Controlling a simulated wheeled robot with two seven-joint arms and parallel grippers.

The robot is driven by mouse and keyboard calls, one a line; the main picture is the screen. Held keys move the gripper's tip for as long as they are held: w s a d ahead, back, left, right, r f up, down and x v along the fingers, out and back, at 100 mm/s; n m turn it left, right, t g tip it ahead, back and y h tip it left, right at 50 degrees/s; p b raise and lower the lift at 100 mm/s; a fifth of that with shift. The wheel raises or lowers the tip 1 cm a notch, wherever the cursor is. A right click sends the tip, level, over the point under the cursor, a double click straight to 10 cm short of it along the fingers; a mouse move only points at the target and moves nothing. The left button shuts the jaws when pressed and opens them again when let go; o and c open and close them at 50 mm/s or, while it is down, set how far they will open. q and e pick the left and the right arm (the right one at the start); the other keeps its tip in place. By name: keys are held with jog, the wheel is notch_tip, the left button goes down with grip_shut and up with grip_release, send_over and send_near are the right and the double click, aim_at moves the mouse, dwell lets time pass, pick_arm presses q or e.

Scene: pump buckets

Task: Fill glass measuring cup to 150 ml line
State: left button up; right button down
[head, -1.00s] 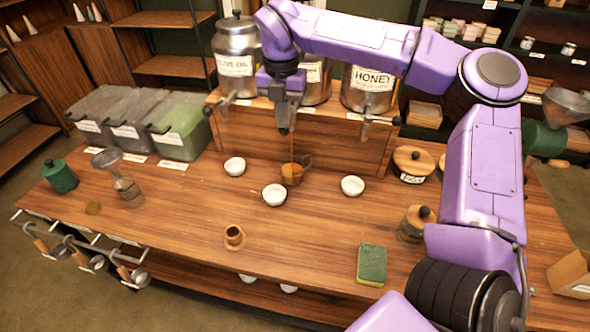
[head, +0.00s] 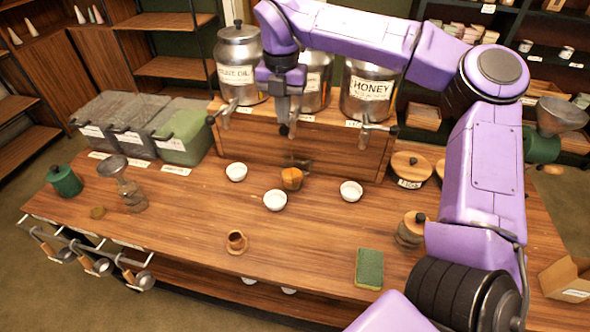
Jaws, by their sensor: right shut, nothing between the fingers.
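The glass measuring cup (head: 292,179) stands on the wooden counter below the middle dispenser. It holds an amber-orange liquid; its marks are too small to read. The middle metal dispenser (head: 316,84) stands on the wooden riser, its label partly hidden by my arm. My right gripper (head: 284,122) is shut and points down in front of this dispenser, at about its tap, above the cup. It hides most of the tap, so I cannot tell if they touch. No stream falls into the cup. My left gripper is not in view.
White bowls (head: 275,200) stand close around the cup. The olive oil dispenser (head: 237,62) and honey dispenser (head: 367,92) flank the middle one, their taps jutting forward. A small brown cup (head: 236,242) and green sponge (head: 369,268) lie nearer the front, with bare counter between.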

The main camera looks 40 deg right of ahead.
notch_tip(320, 180, up, 3)
jog(key=shift+p, duration=0.45)
jog(key=shift+s, duration=0.1)
pick_arm(q)
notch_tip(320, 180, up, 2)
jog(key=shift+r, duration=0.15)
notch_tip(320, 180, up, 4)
jog(key=p, duration=0.3)
pick_arm(e)
notch_tip(320, 180, up, 5)
jog(key=shift+f, duration=0.1)
